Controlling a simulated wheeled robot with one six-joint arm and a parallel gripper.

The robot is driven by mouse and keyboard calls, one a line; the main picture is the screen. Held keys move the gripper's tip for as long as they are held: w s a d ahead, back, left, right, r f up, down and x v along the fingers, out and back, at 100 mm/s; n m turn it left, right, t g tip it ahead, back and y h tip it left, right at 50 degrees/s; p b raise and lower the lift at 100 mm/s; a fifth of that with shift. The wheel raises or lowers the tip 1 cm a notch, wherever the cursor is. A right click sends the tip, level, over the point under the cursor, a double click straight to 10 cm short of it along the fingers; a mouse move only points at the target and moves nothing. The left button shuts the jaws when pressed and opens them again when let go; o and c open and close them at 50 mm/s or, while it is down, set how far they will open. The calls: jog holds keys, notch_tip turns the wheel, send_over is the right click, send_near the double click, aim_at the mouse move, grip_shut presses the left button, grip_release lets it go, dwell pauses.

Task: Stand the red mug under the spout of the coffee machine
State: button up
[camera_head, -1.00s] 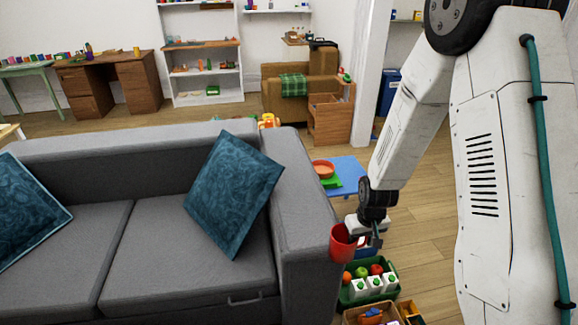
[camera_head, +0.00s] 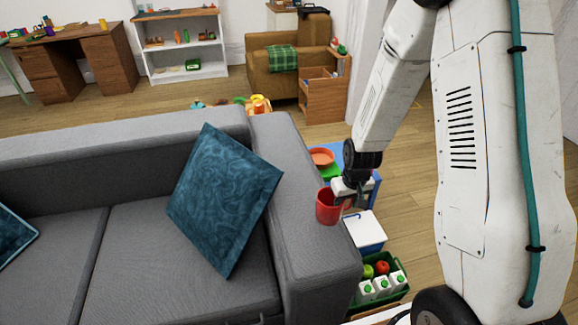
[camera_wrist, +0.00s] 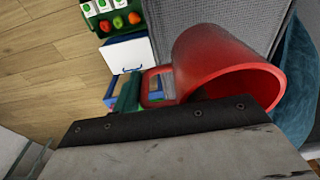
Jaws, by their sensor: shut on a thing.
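The red mug (camera_head: 328,207) is held in the air beside the arm of the grey sofa in the head view. It also shows large in the wrist view (camera_wrist: 205,65), with its handle toward the fingers. My gripper (camera_head: 347,197) is shut on the mug at its handle side. In the head view the mug looks about upright, its open top facing up. The fingertips are partly hidden behind the gripper's body in the wrist view. No coffee machine is seen in either view.
The grey sofa (camera_head: 140,285) with a teal cushion (camera_head: 225,200) fills the left. A green crate (camera_head: 397,296) of fruit and cartons and a white-lidded blue box (camera_head: 364,229) stand close below. A blue table (camera_head: 340,150) holds an orange bowl (camera_head: 321,156). Wooden floor is clear at right.

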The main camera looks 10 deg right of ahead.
jog(key=w+a, duration=0.1)
jog(key=w, duration=0.4)
jog(key=w+a+f, duration=0.1)
jog(key=w+a, duration=0.1)
jog(key=w, duration=0.2)
jog(key=w+a, duration=0.1)
jog(key=w, duration=0.4)
jog(key=shift+w+a+f, duration=0.2)
jog(key=shift+w+a, duration=0.15)
jog(key=shift+a, duration=0.05)
jog(key=shift+w+a+f, duration=0.1)
jog(key=shift+w+f, duration=0.1)
jog(key=shift+w, duration=0.05)
jog(key=shift+f, duration=1.6)
jog(key=o, duration=1.3)
jog(key=shift+f, duration=0.1)
